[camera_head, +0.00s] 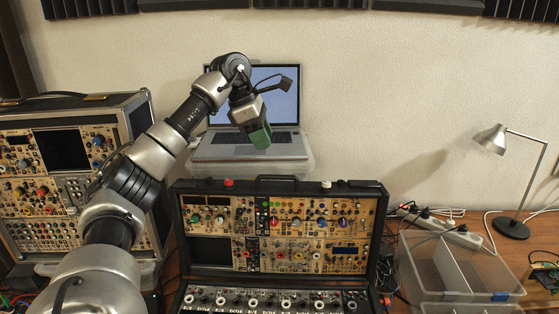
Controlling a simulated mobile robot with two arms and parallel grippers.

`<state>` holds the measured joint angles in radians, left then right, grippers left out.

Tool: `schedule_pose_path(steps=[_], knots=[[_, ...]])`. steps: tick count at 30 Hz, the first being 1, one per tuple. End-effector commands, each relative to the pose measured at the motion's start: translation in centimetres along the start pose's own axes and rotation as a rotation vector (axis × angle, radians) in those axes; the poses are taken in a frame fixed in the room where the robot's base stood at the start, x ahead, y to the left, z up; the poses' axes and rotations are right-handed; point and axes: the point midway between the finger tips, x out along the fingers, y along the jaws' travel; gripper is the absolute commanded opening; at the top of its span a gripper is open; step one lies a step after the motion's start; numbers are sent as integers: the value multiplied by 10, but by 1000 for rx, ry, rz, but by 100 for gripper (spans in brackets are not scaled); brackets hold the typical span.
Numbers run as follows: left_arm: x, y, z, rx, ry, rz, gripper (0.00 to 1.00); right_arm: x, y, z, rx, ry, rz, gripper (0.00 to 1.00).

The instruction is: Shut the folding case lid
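The folding case (282,285) stands open in the middle foreground. Its raised lid part (377,225) is upright and holds panels of knobs and two dark screens. The lower part lies flat in front with a row of knobs, cut off by the bottom edge. My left arm comes in from the lower left and reaches up over the case. Its gripper (259,136) hangs above and behind the lid's top edge, in front of the laptop, apart from the case. The fingers show as a green end; their opening cannot be made out. My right gripper is not in view.
A laptop (285,105) sits on a clear box behind the case. Another large case (68,180) stands at left. At right are a clear divided bin (450,268), a power strip (440,230) with cables and a desk lamp (512,228).

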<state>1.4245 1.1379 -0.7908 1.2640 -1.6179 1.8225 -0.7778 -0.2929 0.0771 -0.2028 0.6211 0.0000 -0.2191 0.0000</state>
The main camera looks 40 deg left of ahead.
Motion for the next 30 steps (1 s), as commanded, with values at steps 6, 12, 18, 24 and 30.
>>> schedule_pose_path(steps=[6, 12, 18, 24, 30], knots=[[25, -1, -1, 0, 6, -5, 39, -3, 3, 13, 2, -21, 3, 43], [63, -1, 0, 0, 4, -4, 39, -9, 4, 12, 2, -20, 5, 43], [93, 0, 0, -1, 2, -3, 39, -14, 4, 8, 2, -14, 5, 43], [106, 0, 0, -1, 1, -1, 39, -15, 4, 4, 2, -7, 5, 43], [108, 0, 0, -1, 1, 0, 39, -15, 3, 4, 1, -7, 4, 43]])
